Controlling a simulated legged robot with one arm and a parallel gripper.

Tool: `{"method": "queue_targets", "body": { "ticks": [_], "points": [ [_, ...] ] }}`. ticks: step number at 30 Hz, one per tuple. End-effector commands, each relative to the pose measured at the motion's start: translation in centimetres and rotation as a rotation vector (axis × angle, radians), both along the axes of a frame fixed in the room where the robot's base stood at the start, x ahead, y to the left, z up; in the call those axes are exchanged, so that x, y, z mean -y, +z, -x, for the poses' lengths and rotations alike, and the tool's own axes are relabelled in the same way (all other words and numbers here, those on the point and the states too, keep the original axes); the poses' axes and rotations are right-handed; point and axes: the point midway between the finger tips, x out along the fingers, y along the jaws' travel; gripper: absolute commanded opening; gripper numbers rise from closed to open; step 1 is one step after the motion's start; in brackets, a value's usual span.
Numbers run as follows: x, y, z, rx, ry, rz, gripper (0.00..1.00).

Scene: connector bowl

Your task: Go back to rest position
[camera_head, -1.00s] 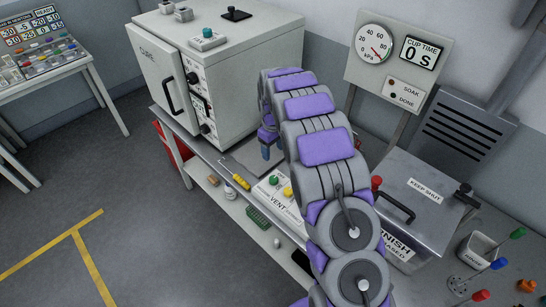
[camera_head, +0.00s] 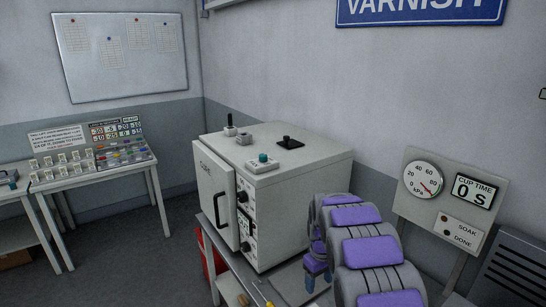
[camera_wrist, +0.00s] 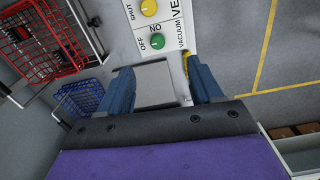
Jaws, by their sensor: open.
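My gripper (camera_wrist: 166,88) shows in the wrist view with its two blue fingers spread apart and nothing between them. Beyond the fingers lies a pale grey flat plate. The vent panel (camera_wrist: 158,22), with a yellow button and a green button, is just ahead of the fingertips. In the head view my purple and grey arm stands at the lower right, beside the oven (camera_head: 270,195). A blue part of my gripper (camera_head: 315,279) shows near the bench there, and the rest is hidden behind the arm.
The oven door (camera_head: 217,200) is on its left front. A gauge panel (camera_head: 450,203) reading CUP TIME 0 S stands at the right. A table with coloured parts (camera_head: 95,165) is at the left. Red (camera_wrist: 45,40) and blue (camera_wrist: 82,103) baskets show in the wrist view.

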Motion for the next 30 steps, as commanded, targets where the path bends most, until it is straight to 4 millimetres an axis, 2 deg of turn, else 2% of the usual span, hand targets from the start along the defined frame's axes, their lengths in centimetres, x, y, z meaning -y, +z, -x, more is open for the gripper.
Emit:
{"method": "queue_targets", "body": {
  "ticks": [3, 15, 22, 30],
  "points": [
    [0.2, 2.0, 2.5, -0.006, -0.043, 0.007, 0.65],
    [0.5, 6.8, 12.1, -0.040, -0.188, 0.017, 0.65],
    [0.4, 8.5, 18.1, -0.058, -0.268, 0.021, 0.65],
    [0.2, 9.4, 25.6, -0.081, -0.351, 0.022, 0.65]
  ]
}}
